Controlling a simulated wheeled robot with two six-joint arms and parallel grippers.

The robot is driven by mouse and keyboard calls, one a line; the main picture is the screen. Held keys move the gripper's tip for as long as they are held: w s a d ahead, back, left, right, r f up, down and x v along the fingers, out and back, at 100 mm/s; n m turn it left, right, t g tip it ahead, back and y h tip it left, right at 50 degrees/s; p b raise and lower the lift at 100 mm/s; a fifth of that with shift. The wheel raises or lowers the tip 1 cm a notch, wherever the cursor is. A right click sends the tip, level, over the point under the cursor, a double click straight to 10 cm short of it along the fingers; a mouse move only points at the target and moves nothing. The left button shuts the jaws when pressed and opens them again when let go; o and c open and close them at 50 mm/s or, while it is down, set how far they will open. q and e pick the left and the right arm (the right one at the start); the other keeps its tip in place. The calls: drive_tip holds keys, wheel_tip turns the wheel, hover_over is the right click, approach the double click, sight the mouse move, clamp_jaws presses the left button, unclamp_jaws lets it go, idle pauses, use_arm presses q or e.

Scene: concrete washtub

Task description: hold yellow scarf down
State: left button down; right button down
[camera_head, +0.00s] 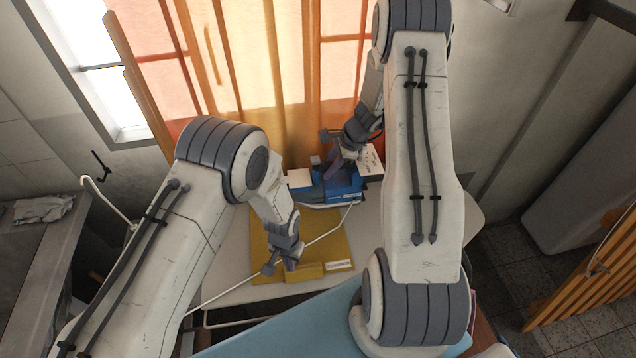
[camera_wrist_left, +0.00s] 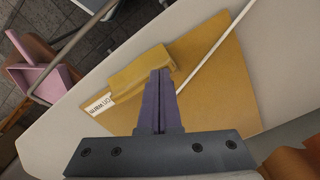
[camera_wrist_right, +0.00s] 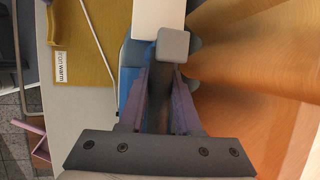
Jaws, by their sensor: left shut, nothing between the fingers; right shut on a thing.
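The yellow scarf (camera_head: 315,240) lies flat on the pale ironing board, with a folded strip at its near edge and a white label reading "iron warm" in the right wrist view (camera_wrist_right: 60,66). My left gripper (camera_head: 288,264) is shut and empty, pointing down at the folded strip; in the left wrist view its fingertips (camera_wrist_left: 160,76) overlap the strip (camera_wrist_left: 140,68). I cannot tell whether they touch it. My right gripper (camera_wrist_right: 161,95) is shut on a dark grey handle (camera_wrist_right: 158,118) above a blue body (camera_head: 345,188), seemingly an iron, beyond the scarf.
A thin white cord (camera_head: 320,238) crosses the scarf diagonally. White box-like pieces (camera_head: 300,178) stand beside the blue body. Orange curtains (camera_wrist_right: 250,60) hang close behind. The pale board (camera_head: 235,265) is bare around the scarf; light blue cloth (camera_head: 290,335) lies at the front.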

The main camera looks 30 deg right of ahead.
drive_tip(key=shift+r, duration=0.1)
